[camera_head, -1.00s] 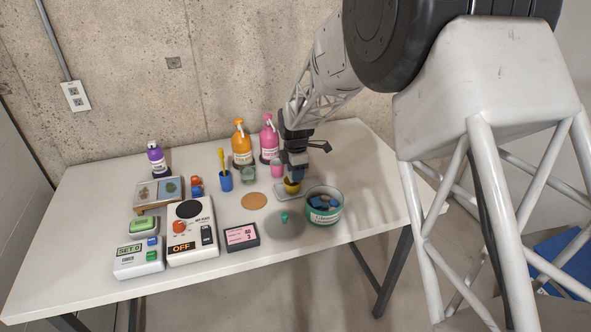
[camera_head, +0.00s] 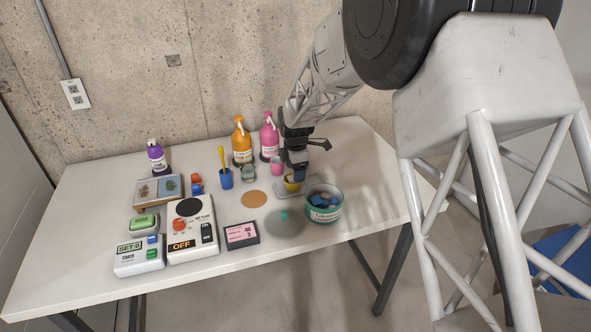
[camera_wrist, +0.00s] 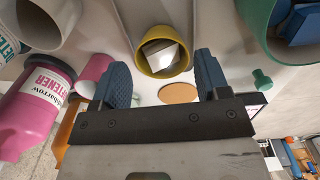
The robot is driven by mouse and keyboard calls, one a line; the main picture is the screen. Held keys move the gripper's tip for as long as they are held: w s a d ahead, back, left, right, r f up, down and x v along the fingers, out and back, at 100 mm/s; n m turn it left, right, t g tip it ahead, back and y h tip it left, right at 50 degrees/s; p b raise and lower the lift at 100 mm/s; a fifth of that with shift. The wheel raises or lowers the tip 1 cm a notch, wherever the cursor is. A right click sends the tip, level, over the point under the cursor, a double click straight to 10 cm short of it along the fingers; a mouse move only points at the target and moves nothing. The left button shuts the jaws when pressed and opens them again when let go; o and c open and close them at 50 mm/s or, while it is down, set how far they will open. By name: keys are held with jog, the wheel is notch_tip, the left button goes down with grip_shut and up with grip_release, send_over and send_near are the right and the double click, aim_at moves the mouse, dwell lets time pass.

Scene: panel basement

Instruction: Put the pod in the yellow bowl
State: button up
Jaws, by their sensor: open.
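The yellow bowl (camera_head: 291,187) stands on a grey plate near the table's right side. In the wrist view the bowl (camera_wrist: 146,66) is seen from its rim, and a pale, brown-edged piece (camera_wrist: 166,54) lies inside; I cannot tell for sure whether it is a pod. A green tin (camera_head: 324,216) to the right of the bowl holds several blue pods (camera_head: 322,199); they also show in the wrist view (camera_wrist: 300,25). My gripper (camera_head: 297,177) is over the bowl, its blue fingers apart with nothing seen between them (camera_wrist: 161,72).
A small teal piece (camera_head: 284,214) rests on a grey disc in front. Devices fill the left; the front right is clear.

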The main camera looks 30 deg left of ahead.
notch_tip(320, 180, up, 7)
dwell(0.8)
dwell(0.5)
jog(key=s+d+r+m, duration=0.3)
jog(key=d+r+m, duration=0.15)
jog(key=d, duration=0.75)
jog(key=s+d+r+m+t, duration=0.1)
jog(key=s+d+r+m, duration=0.4)
jog(key=d, duration=0.6)
jog(key=s+d+r+m, duration=0.2)
jog(key=d+r+m, duration=0.2)
jog(key=d+r, duration=0.55)
jog(key=s+d+f+m, duration=0.2)
jog(key=s+d+m, duration=0.5)
jog(key=s+d, duration=0.4)
jog(key=s+d+f+m+t, duration=0.1)
jog(key=s+d+m, duration=0.5)
jog(key=s+d, duration=0.6)
jog(key=s+f, duration=0.1)
jog(key=s, duration=0.2)
jog(key=shift+s+d+f+m, duration=0.15)
jog(key=shift+s+d+m, duration=0.05)
jog(key=shift+s+m, duration=0.2)
